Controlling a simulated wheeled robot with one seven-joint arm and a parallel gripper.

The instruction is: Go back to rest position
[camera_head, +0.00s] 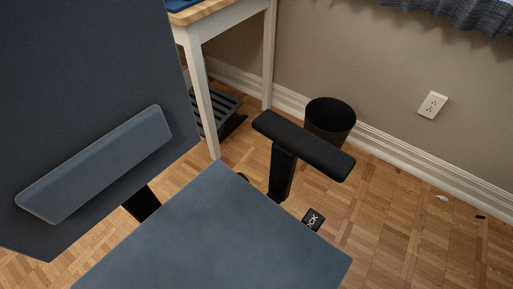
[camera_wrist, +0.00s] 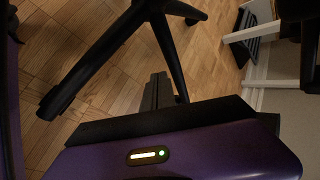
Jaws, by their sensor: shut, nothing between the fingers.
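I cannot make out my gripper in the head view, and no fingertips show clearly in the wrist view. The task names no other object. The wrist view looks down at the parquet floor past black chair legs. A purple body with a lit indicator fills its lower part, and I cannot tell for certain which part it is.
A blue-grey office chair with seat (camera_head: 215,235) and armrest (camera_head: 300,143) fills the near left. A white-legged desk (camera_head: 198,75) stands behind it. A black bin (camera_head: 330,120) stands by the wall. Parquet floor (camera_head: 400,220) at the right is mostly clear, with small litter.

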